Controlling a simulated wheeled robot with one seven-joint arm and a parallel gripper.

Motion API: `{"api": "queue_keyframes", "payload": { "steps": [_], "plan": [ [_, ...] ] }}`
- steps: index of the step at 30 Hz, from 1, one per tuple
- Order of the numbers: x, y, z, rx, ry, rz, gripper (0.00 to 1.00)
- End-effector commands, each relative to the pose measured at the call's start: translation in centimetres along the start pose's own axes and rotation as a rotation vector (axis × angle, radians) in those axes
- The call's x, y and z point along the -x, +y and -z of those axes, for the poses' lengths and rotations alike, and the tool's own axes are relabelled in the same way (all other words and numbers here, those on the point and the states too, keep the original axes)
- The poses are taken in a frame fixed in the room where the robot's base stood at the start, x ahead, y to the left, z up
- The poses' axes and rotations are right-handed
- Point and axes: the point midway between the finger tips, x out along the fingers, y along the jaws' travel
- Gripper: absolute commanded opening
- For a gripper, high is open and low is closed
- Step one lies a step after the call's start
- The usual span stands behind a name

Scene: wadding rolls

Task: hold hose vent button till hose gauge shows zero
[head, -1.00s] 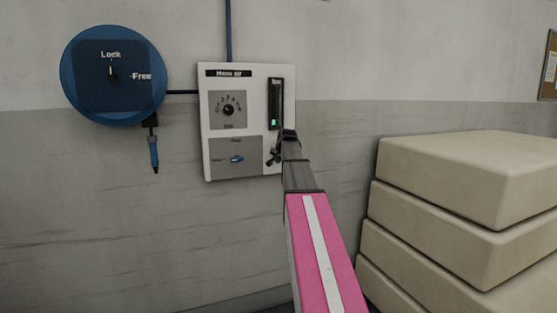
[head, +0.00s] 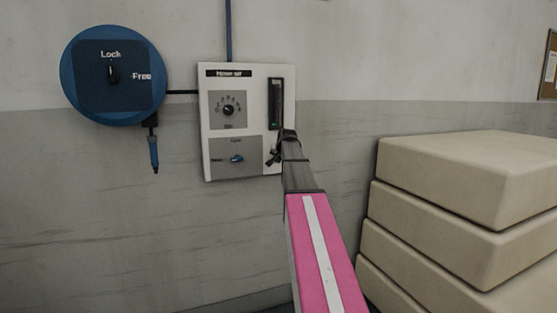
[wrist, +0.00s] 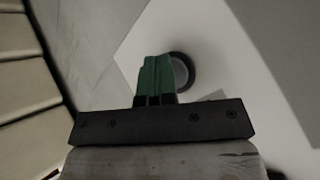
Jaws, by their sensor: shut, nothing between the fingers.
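The white hose air panel (head: 206,135) hangs on the wall. My gripper (head: 273,157) is shut and empty, at the panel's lower right below the gauge. In the wrist view its green fingertips (wrist: 155,66) overlap a pale round button with a dark ring (wrist: 183,70). They appear to be against it, but I cannot tell how far it is pressed. In the head view my gripper hides the button.
A blue round hose reel (head: 90,105) with a Lock/Free lever is left of the panel, with a hose end (head: 154,155) hanging below. The panel also bears a dial (head: 228,110) and a blue switch (head: 237,159). Stacked beige blocks (head: 460,180) stand at right.

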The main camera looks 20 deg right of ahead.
Motion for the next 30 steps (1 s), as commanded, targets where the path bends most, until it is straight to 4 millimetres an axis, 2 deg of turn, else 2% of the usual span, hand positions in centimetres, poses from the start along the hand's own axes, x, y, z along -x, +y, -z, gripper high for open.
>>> {"api": "queue_keyframes", "payload": {
  "steps": [11,21,30],
  "plan": [
    [0.0,0.0,0.0,0.000,0.001,0.001,0.00],
    [1.0,0.7,-0.8,0.000,0.000,0.001,0.00],
    [1.2,0.8,-0.9,0.000,0.000,0.000,0.00]
  ]
}}
